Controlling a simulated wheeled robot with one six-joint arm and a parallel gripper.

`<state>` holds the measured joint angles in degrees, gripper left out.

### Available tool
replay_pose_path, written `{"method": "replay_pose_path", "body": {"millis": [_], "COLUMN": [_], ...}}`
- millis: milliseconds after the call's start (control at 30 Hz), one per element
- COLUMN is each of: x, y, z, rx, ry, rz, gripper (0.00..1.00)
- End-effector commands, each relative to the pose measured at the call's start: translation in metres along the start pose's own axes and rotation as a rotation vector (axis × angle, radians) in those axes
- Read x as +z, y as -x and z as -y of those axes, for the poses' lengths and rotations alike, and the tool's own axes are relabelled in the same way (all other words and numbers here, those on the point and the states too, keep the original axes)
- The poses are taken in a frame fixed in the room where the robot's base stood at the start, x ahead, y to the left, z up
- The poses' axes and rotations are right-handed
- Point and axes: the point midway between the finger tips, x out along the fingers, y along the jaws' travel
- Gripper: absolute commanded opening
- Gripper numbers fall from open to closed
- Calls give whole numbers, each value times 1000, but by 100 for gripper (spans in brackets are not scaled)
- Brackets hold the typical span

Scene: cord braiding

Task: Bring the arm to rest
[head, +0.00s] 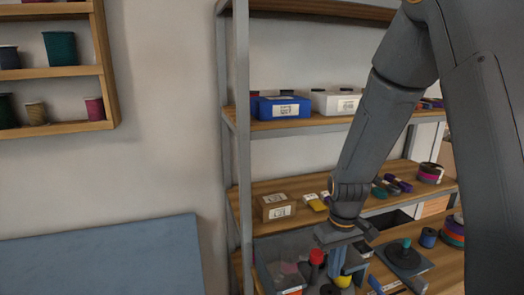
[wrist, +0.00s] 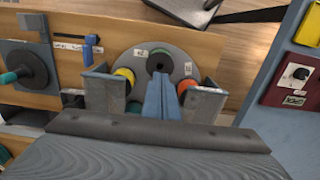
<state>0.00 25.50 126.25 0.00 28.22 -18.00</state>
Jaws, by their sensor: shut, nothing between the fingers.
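My gripper (head: 338,262) hangs at the end of my bent arm in front of the grey metal shelf rack, pointing down. Its two blue fingers are pressed together with nothing between them. In the wrist view the shut fingers (wrist: 160,98) reach over a round grey disc (wrist: 143,57). The disc carries a dark green-black spool (wrist: 160,60) and small white labels. Yellow, red and green round pieces show beside the fingers, partly hidden. I cannot tell whether the fingertips touch anything.
A grey plate with a teal-topped post (head: 406,243) stands right of my gripper. A red-topped spool (head: 316,257) is close on its left. Boxes, including a cardboard box (head: 276,207) and a blue bin (head: 280,106), sit on the shelves (head: 290,125). A blue panel (head: 100,260) is at lower left.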

Motion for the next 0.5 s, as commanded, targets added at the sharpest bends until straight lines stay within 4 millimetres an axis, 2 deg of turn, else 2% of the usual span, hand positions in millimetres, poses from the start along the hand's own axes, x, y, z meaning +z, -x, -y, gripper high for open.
{"method": "replay_pose_path", "body": {"millis": [200, 500], "x": [1, 0], "y": [17, 18], "z": [0, 0], "rx": [0, 0], "ry": [0, 0], "rz": [0, 1], "gripper": [0, 0]}}
